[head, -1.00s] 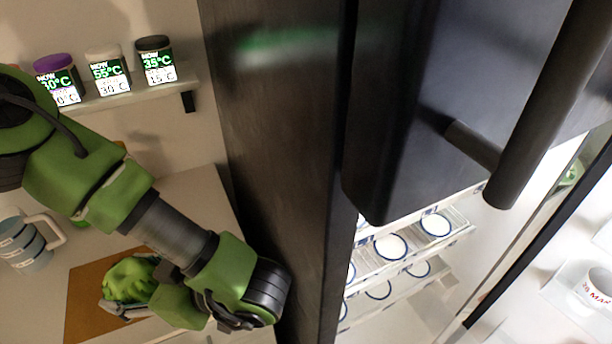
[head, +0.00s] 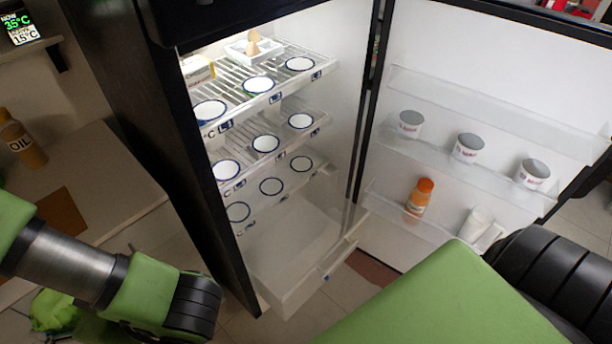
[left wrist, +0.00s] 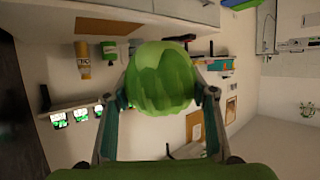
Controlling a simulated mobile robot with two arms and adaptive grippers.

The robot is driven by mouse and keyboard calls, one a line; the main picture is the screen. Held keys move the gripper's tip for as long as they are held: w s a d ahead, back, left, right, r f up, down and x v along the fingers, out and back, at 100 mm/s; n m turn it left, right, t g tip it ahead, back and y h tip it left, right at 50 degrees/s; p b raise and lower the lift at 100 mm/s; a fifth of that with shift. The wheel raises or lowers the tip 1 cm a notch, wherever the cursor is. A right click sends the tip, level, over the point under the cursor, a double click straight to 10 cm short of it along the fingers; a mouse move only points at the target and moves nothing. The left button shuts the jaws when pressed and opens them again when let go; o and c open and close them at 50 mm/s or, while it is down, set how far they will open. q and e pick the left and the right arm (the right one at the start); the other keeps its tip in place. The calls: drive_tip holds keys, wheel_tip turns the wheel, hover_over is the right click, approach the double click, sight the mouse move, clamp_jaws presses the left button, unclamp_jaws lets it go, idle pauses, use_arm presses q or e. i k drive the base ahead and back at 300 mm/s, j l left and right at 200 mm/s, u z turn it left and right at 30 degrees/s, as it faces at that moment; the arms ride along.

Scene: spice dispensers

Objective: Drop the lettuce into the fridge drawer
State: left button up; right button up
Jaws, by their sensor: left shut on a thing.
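The lettuce (left wrist: 160,75) is a round green head held between the two fingers of my left gripper (left wrist: 161,95) in the left wrist view. In the head view the lettuce (head: 50,309) shows at the lower left, partly hidden by my left arm, left of the fridge and apart from it. The fridge drawer (head: 318,277) is the white bin at the bottom of the open fridge. It is pulled out, and its visible inside looks empty. My right gripper is not visible; only a green and black part of my own body shows at the lower right.
The fridge's dark side wall (head: 150,130) stands between the lettuce and the drawer. Shelves with several blue-rimmed plates (head: 265,143) are above the drawer. The open fridge door (head: 480,105) holds cups and an orange-capped bottle (head: 420,196). A counter with an oil bottle (head: 22,140) is at left.

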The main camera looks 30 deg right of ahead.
sight(293, 254)
drive_tip(key=k+z, duration=0.1)
drive_tip(key=z, duration=0.35)
drive_tip(key=k+l+z, duration=0.1)
drive_tip(key=z, duration=0.35)
drive_tip(key=k+z, duration=0.1)
drive_tip(key=z, duration=0.35)
drive_tip(key=i+j+z, duration=0.3)
drive_tip(key=i+z, duration=0.15)
drive_tip(key=i, duration=0.15)
